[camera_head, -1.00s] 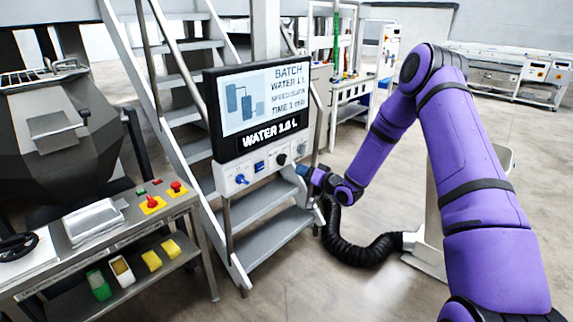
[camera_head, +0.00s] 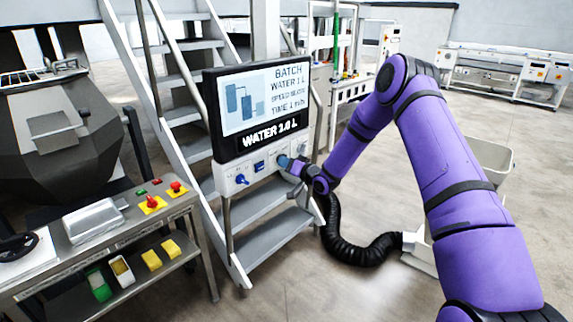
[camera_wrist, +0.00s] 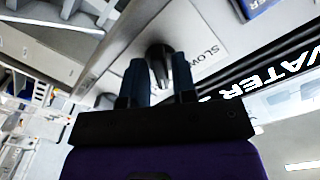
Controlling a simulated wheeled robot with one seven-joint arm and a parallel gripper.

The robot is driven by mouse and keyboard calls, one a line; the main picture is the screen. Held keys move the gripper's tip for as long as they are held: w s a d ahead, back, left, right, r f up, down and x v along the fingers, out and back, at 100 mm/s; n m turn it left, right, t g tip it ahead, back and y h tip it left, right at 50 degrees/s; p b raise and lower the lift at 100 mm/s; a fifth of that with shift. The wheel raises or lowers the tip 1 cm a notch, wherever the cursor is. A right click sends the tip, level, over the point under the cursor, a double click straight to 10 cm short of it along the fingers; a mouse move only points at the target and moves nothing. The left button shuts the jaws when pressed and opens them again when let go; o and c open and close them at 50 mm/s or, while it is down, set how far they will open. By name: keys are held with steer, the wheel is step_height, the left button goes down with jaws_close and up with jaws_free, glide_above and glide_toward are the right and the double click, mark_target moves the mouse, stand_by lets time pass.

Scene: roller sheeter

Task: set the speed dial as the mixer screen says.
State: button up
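The mixer screen (camera_head: 252,98) shows BATCH, WATER 1 L, a blurred speed line that looks like SLOW, and a time line. The strip below it (camera_head: 271,132) reads WATER 1.0 L. My gripper (camera_head: 284,162) is at the right part of the white control panel (camera_head: 228,182) and covers the black dial in the head view. In the wrist view the black dial (camera_wrist: 160,58) lies between my two blue fingers (camera_wrist: 160,75), with the label SLOW (camera_wrist: 208,56) beside it. The fingers are apart, one each side of the dial; I cannot tell whether they touch it.
A blue knob (camera_head: 241,179) and a blue switch (camera_head: 259,167) are left of my gripper on the panel. Metal steps (camera_head: 262,240) stand behind and below. A black hose (camera_head: 345,248) runs under my arm. A table with buttons (camera_head: 120,215) is at left.

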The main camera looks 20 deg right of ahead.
jaws_close()
steer(key=shift+n, duration=0.3)
steer(key=shift+w+d+n, duration=0.1)
steer(key=shift+d+n, duration=0.05)
steer(key=shift+n, duration=3.15)
steer(key=shift+d+n, duration=0.15)
steer(key=shift+n, duration=3.15)
steer(key=shift+o, duration=1.7)
jaws_free()
